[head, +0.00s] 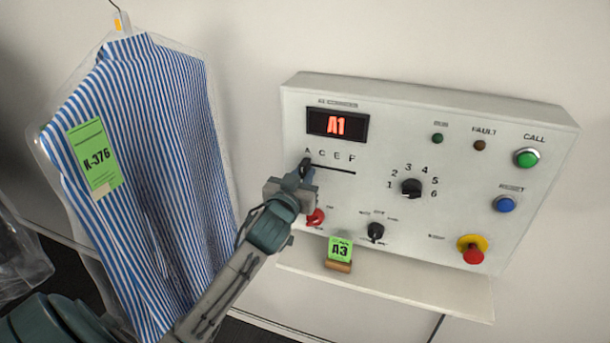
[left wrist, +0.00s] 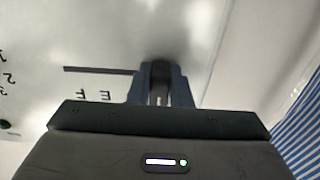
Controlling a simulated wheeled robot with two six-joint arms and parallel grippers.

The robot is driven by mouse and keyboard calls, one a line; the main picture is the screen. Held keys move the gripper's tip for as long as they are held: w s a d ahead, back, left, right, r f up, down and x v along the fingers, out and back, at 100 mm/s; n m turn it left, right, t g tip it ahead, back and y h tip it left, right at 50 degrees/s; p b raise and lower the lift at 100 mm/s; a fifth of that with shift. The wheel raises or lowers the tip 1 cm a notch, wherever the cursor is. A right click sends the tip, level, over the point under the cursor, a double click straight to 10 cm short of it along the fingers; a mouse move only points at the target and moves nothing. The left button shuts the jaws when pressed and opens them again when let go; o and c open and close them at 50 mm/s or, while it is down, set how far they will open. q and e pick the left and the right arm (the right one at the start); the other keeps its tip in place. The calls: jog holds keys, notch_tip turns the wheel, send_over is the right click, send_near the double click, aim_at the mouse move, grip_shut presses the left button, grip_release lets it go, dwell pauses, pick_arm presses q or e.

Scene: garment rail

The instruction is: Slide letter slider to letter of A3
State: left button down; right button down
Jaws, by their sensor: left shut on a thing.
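The control panel (head: 465,150) is on the wall, and its red display (head: 337,124) reads A1. The letter slider's slot (head: 335,169) runs under the letters A, C, E and F. My left gripper (head: 304,168) is at the slot's left end, by the A, and is shut on the slider knob, which its fingers mostly hide. In the left wrist view the dark slider knob (left wrist: 160,72) shows between the fingertips, at one end of the slot (left wrist: 95,69). A green tag (head: 340,249) reading A3 stands on the ledge below. My right gripper is not in view.
A number dial (head: 411,188) marked 1 to 6 is right of the slot. A red knob (head: 315,217) lies just below my gripper, and a black selector (head: 375,232) is nearby. A bagged striped shirt (head: 150,170) with tag K-376 hangs at left, close to my arm.

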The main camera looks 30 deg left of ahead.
pick_arm(q)
jog(key=c, duration=1.3)
grip_release()
jog(key=shift+a, duration=0.35)
jog(key=shift+s, duration=0.15)
jog(key=b+v, duration=0.3)
jog(key=v, duration=0.7)
jog(key=shift+s, duration=0.35)
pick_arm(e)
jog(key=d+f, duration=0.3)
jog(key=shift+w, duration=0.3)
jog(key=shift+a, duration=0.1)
